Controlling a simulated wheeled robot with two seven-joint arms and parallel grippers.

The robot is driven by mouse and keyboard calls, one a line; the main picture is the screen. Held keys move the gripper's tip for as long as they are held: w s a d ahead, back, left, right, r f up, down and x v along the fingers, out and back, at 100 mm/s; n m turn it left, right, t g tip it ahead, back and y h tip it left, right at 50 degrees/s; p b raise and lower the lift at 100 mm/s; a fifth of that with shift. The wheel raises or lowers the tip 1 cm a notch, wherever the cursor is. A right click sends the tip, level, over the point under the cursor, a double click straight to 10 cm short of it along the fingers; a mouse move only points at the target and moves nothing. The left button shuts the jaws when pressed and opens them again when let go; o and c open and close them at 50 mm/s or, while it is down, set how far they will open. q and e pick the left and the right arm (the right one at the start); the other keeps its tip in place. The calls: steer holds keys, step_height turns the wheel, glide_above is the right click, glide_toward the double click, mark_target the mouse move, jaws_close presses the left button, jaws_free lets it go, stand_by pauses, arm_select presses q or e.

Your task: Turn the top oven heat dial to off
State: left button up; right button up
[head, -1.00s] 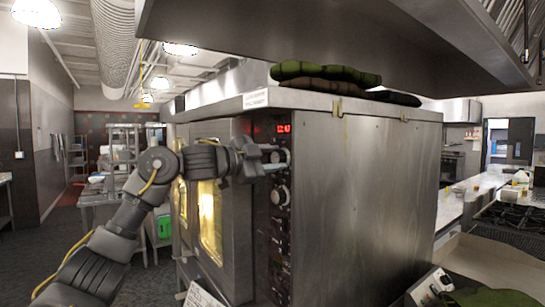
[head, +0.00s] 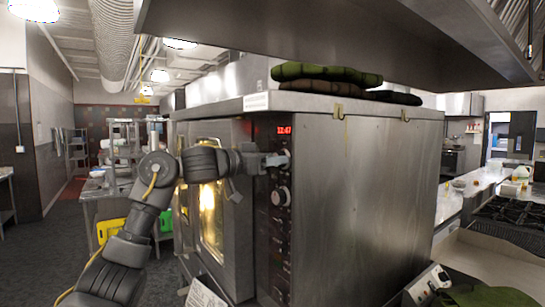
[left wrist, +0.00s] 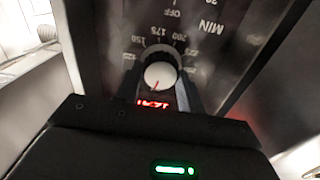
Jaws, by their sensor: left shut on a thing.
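The oven (head: 370,190) is a steel box with a narrow dark control panel on its front right edge. The top heat dial (left wrist: 160,74) is a pale round knob ringed by temperature numbers, with a small red mark on its face. My left gripper (head: 276,160) comes from the left and is shut on this dial, partly hiding it in the head view. In the left wrist view, its dark fingers flank the knob and the panel lettering appears upside down. A second dial (head: 281,196) sits lower on the panel. My right gripper is out of view.
The lit oven door (head: 212,215) is left of the panel, close to my left arm. Folded cloths (head: 325,73) lie on the oven top under a steel hood (head: 340,35). A counter with burners (head: 508,212) stands at the right.

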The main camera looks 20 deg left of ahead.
arm_select(q)
steer(key=shift+n+p, duration=0.35)
steer(key=shift+n, duration=0.85)
steer(key=o, duration=1)
steer(key=shift+w, duration=0.1)
steer(key=shift+c, duration=0.2)
steer(key=shift+a+f, duration=0.1)
steer(key=b+v, duration=0.5)
steer(key=v, duration=0.5)
steer(key=shift+s+a, duration=0.2)
steer(key=shift+s, duration=0.15)
